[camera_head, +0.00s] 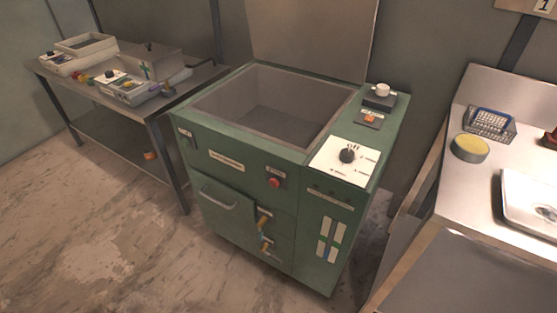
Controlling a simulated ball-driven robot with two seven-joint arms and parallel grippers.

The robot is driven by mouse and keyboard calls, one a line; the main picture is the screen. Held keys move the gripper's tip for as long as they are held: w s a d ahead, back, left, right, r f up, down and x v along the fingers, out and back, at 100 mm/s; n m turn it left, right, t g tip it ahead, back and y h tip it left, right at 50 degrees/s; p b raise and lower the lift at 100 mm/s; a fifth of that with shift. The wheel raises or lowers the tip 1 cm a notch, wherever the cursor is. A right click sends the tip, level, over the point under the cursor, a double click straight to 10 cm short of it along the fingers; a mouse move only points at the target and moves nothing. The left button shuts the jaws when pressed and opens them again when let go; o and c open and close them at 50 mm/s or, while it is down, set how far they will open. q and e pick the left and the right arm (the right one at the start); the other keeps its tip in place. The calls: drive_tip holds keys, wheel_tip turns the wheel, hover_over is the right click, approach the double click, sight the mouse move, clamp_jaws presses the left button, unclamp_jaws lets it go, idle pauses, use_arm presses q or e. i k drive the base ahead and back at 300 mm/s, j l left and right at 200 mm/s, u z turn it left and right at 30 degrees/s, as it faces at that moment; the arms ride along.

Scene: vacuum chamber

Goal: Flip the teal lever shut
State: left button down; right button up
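A green vacuum chamber cabinet (228,178) stands in the middle, its lid raised and its grey basin (270,105) open and empty. On its lower front, right of the door handle (219,197), there are two small yellow-orange lever-like parts, an upper one (263,221) and a lower one (266,243). Small bluish bits show beside them. They are too small to tell which is the teal lever or how it is set. Neither of my grippers is in view.
A dial panel (346,160), an orange switch (370,118) and a red button (275,183) are on the cabinet. A metal table (190,92) with boxes stands left. The floor in front is clear.

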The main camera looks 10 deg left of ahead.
sight(263, 220)
drive_tip(key=k+u, duration=0.3)
drive_tip(key=k, duration=0.6)
